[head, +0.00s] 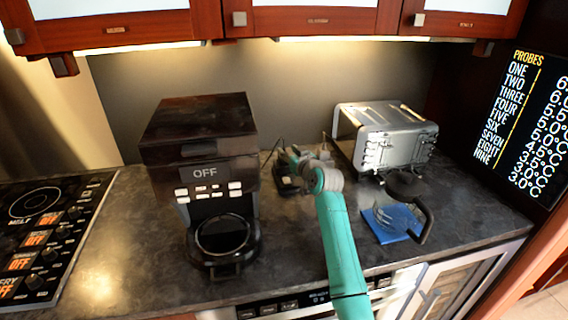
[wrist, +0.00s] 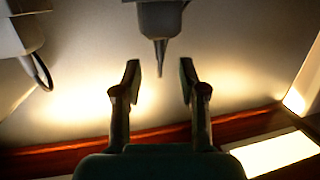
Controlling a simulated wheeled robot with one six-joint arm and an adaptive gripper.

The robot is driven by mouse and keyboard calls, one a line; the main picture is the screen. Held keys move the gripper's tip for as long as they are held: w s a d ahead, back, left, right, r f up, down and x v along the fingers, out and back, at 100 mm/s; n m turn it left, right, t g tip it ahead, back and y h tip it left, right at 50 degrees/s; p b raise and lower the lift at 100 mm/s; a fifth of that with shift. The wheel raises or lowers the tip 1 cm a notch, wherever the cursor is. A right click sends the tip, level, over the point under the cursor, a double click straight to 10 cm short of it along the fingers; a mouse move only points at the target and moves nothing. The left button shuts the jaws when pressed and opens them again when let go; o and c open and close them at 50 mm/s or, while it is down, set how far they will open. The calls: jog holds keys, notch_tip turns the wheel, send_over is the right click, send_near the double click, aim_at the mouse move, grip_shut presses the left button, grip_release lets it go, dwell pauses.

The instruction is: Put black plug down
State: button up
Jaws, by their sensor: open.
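My gripper (head: 292,158) is over the counter between the coffee machine and the toaster in the head view. In the wrist view my gripper (wrist: 159,78) has its two fingers spread apart, with nothing held between them. A dark grey piece with a narrow tip (wrist: 160,45) stands just beyond the gap between the fingers, apart from both. It may be the black plug, but I cannot tell for sure. In the head view a dark shape and a thin cord are near my gripper, partly hidden by my arm.
A dark coffee machine (head: 203,140) stands on the counter (head: 130,235) at left. A silver toaster (head: 384,137) is at right, with a glass jug (head: 391,215) on a blue mat (head: 380,233) before it. A stove (head: 40,235) is far left. Cabinets (head: 310,22) hang above.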

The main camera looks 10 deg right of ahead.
aim_at(284, 148)
jog(key=shift+x, duration=2.35)
jog(key=shift+f, duration=0.15)
grip_shut()
